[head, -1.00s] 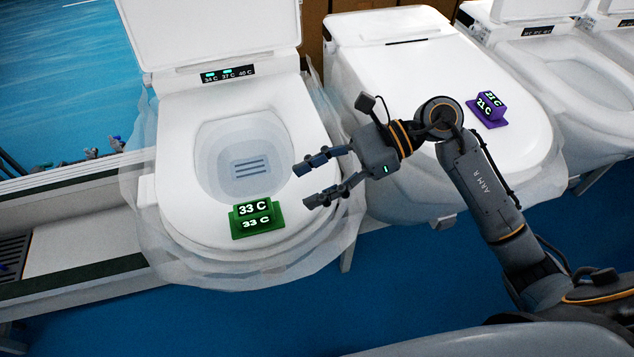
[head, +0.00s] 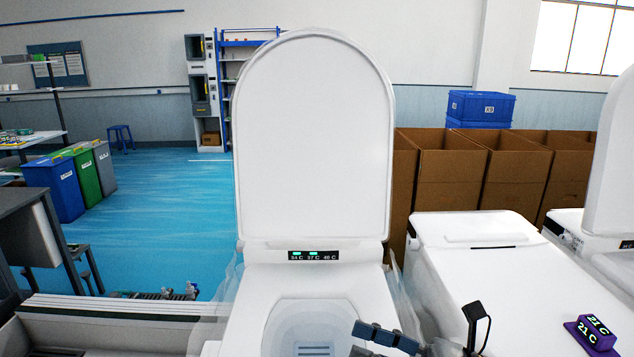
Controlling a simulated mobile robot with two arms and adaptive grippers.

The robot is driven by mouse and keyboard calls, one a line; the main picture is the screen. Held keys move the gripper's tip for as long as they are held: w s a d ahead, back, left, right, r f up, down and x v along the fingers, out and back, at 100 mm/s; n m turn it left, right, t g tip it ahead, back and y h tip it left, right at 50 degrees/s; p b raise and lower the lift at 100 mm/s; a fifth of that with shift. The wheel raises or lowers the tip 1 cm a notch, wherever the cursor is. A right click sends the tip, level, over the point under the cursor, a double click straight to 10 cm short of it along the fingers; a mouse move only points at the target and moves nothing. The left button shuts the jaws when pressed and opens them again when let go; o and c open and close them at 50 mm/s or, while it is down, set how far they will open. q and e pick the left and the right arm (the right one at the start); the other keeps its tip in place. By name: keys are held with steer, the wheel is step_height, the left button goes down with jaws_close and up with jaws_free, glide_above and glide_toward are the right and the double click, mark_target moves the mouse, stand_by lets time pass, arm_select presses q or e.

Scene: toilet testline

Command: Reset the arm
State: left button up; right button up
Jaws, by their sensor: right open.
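My right gripper (head: 385,343) shows only in part at the bottom edge of the head view, over the right side of the open toilet's bowl. My left gripper is not in view. The open toilet (head: 314,130) stands in the middle with its lid up and a small temperature display on its back. The green 33 C block seen earlier on its front rim is below the picture now.
A closed toilet (head: 470,260) stands to the right with a purple 21 C block (head: 592,333) on it. Cardboard boxes (head: 450,175) and a blue crate (head: 481,106) are behind. Coloured bins (head: 55,187) stand at the left. The blue floor (head: 175,220) between is mostly clear.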

steer(key=w+d+r+m+t+h, duration=0.1)
steer(key=w+d+m+t+h, duration=0.3)
steer(key=m+t, duration=0.6)
steer(key=w+d+r+m+t+h, duration=0.15)
steer(key=d+m+t+h, duration=0.4)
steer(key=m, duration=0.75)
steer(key=s+d+f+m+g+h, duration=0.1)
steer(key=d+f+m+g+h, duration=0.25)
steer(key=f+m+h, duration=0.4)
steer(key=s+d+f+m+g+h, duration=0.15)
steer(key=d+f+m+h, duration=0.25)
steer(key=f+m, duration=0.55)
steer(key=s+a+f+m+g+y, duration=0.1)
steer(key=s+a+f+m+g, duration=0.15)
steer(key=s+f+g, duration=0.5)
steer(key=s+a+f+m+g+y, duration=0.1)
steer(key=s+a+f+m+g, duration=0.15)
steer(key=s+f+g, duration=0.75)
steer(key=s+f+t, duration=0.2)
steer(key=f, duration=1)
steer(key=s+f+t, duration=0.2)
steer(key=f, duration=1)
steer(key=s+d+f, duration=0.2)
steer(key=s+f, duration=0.6)
steer(key=s+d+f+g, duration=0.1)
steer(key=s+f, duration=0.7)
steer(key=s, duration=0.1)
steer(key=shift+d+f+h, duration=0.3)
steer(key=shift+d+f, duration=0.05)
steer(key=shift+f, duration=0.05)
